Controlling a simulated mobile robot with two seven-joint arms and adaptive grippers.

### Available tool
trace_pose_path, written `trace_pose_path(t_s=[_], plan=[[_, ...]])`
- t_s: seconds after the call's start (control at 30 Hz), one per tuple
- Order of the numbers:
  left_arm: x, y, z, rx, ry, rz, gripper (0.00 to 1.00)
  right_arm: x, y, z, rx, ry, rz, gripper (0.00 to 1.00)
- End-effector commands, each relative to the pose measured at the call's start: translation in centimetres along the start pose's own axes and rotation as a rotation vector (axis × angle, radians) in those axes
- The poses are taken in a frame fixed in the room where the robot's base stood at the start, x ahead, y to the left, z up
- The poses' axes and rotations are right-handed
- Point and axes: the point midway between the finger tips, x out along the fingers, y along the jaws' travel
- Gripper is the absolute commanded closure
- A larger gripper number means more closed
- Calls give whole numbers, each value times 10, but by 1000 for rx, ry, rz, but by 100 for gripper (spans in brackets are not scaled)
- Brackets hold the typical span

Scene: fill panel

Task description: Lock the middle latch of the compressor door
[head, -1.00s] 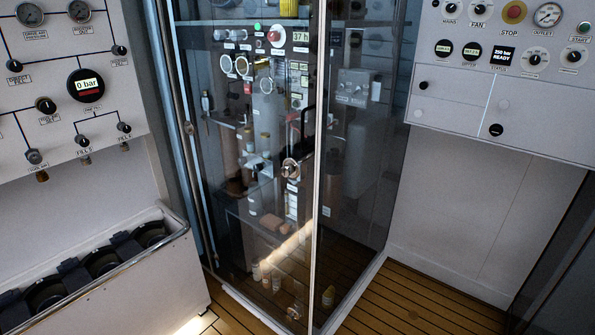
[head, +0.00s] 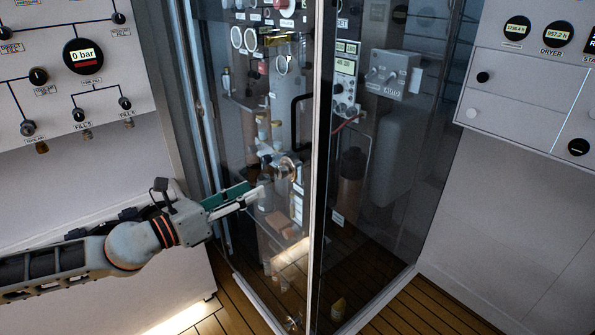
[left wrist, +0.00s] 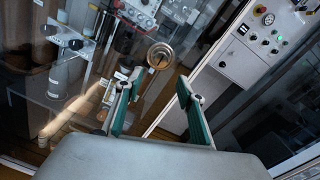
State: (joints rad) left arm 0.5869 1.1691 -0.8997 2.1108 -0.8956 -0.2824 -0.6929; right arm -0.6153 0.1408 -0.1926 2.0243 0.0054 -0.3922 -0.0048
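The compressor door (head: 262,215) is a tall glass panel that looks shut against its metal corner post. The middle latch (head: 288,168) is a round metal knob near the door's right edge, below a black handle. It also shows in the left wrist view (left wrist: 161,56), just beyond and between my fingertips. My left gripper (head: 255,191) is in front of the door, left of and slightly below the latch. In the left wrist view its two green-sided fingers (left wrist: 158,92) are spread and nothing is between them. My right gripper is not in view.
A lower latch (head: 291,324) sits near the bottom of the door. The black handle (head: 297,118) stands above the middle latch. A fill panel (head: 70,100) is on the left wall. A control panel (head: 530,80) is at the right. Wooden floor (head: 250,305) lies in front.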

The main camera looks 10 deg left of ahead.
Motion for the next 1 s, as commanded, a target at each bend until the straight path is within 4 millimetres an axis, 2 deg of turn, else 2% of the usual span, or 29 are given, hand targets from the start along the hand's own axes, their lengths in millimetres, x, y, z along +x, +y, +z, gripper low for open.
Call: trace_pose_path(t_s=[0.13,0.27,0.5,0.7,1.0], plan=[[0,3,8,62,-1,-1,61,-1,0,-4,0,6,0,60],[11,2,12,65,-6,-2,61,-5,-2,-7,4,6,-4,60],[48,1,12,61,-5,-3,61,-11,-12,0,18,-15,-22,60],[70,2,9,60,-3,-2,61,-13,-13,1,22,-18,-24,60],[76,3,7,59,0,0,61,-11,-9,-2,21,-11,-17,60]])
